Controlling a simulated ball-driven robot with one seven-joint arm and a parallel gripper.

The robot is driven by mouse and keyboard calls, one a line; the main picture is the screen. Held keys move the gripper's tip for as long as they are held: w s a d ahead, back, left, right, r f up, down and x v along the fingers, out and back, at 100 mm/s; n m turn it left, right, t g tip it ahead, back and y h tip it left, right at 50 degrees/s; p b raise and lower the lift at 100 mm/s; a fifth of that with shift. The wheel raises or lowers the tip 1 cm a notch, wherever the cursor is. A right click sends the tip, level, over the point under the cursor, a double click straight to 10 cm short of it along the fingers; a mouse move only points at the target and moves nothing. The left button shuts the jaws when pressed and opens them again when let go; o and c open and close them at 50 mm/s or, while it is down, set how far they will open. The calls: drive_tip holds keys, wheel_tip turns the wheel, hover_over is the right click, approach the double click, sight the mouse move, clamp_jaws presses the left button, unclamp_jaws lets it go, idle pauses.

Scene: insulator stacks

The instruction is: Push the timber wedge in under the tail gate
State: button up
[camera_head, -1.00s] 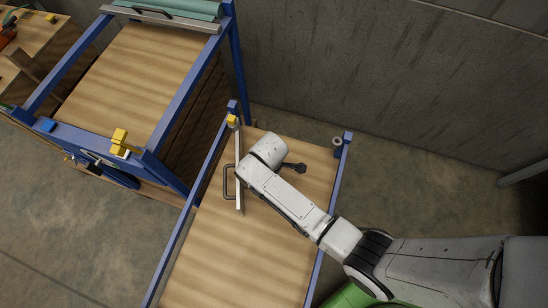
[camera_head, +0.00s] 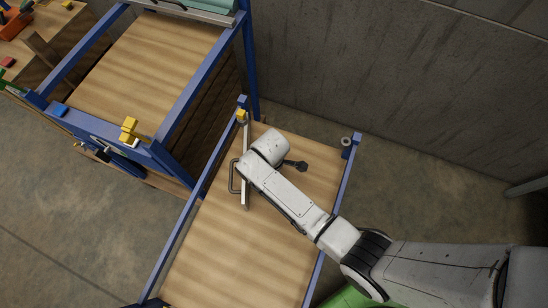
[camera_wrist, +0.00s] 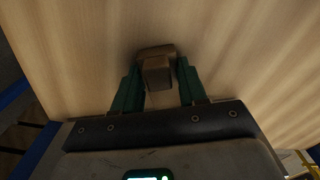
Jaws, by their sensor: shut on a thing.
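In the wrist view my gripper (camera_wrist: 158,84) has its two green fingers closed on either side of a brown wooden block, the timber wedge (camera_wrist: 157,76). Its far end is close to a pale wooden surface; whether it touches cannot be told. In the head view my arm reaches over the lower wooden board and hides the gripper and the wedge. A pale upright bar with a dark handle (camera_head: 246,140) runs across that board, just left of my arm; it may be the tail gate. Any gap under it is not visible.
Blue rails (camera_head: 180,232) edge the lower wooden board (camera_head: 225,265). A taller blue frame (camera_head: 205,85) with another wooden deck stands at upper left, with a yellow clamp (camera_head: 128,128) on it. A concrete wall (camera_head: 400,70) lies behind. Bare floor shows at lower left.

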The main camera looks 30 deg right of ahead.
drive_tip(key=shift+w+a, duration=0.15)
drive_tip(key=shift+a, duration=0.05)
drive_tip(key=shift+w+a, duration=0.3)
drive_tip(key=shift+a, duration=0.2)
drive_tip(key=o, duration=1.1)
drive_tip(key=shift+o, duration=0.2)
wheel_tip(320, 180, up, 11)
drive_tip(key=shift+p, duration=0.4)
drive_tip(key=shift+f, duration=0.1)
